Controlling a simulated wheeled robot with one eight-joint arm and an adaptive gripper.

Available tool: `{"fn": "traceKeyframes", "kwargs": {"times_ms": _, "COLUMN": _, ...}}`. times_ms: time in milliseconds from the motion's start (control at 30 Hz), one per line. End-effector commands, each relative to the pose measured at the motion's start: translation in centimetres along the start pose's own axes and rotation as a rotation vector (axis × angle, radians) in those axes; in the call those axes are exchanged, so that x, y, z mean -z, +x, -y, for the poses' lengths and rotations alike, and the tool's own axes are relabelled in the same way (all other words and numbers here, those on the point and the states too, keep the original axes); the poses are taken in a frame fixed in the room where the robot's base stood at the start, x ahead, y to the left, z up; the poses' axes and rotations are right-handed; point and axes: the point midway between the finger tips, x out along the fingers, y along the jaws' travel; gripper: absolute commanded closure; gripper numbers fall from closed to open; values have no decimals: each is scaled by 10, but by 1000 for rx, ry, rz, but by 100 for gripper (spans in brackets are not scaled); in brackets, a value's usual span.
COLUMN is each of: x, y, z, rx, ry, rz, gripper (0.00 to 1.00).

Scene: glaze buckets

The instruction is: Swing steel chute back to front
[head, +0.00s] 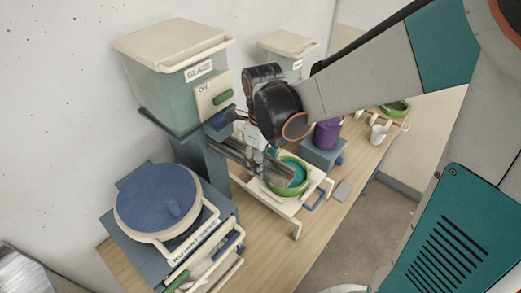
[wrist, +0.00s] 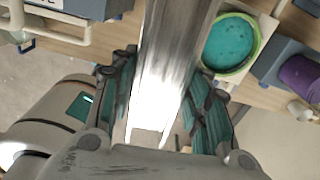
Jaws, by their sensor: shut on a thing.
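The steel chute (head: 274,171) is a long shiny trough below the glaze tank (head: 175,90). Its lower right end lies over or beside a green-rimmed bucket of teal glaze (head: 300,172); I cannot tell which. My gripper (head: 256,158) reaches down to the chute and is shut on it. In the wrist view the chute (wrist: 172,50) runs between the two teal finger pads of my gripper (wrist: 165,98), with the glaze bucket (wrist: 231,43) to its right. My arm and gripper hide part of the chute in the head view.
A blue-lidded round container (head: 155,197) stands at the front left. A purple pot (head: 326,134) on a blue-grey block and white mugs (head: 379,133) stand farther along the wooden bench (head: 268,243). A second tank (head: 285,45) is behind my arm. Floor is open at right.

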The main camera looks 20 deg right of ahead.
Motion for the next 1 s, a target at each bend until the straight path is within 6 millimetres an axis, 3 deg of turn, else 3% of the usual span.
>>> {"fn": "traceKeyframes", "kwargs": {"times_ms": 700, "x": -1, "y": -1, "z": -8, "rx": -1, "ry": 74, "rz": 1, "gripper": 100}}
{"fn": "traceKeyframes", "kwargs": {"times_ms": 733, "x": -1, "y": -1, "z": -8, "rx": -1, "ry": 73, "rz": 1, "gripper": 53}}
{"fn": "traceKeyframes", "kwargs": {"times_ms": 800, "x": -1, "y": -1, "z": -8, "rx": -1, "ry": 73, "rz": 1, "gripper": 37}}
{"fn": "traceKeyframes", "kwargs": {"times_ms": 1000, "x": -1, "y": -1, "z": -8, "rx": -1, "ry": 73, "rz": 0, "gripper": 37}}
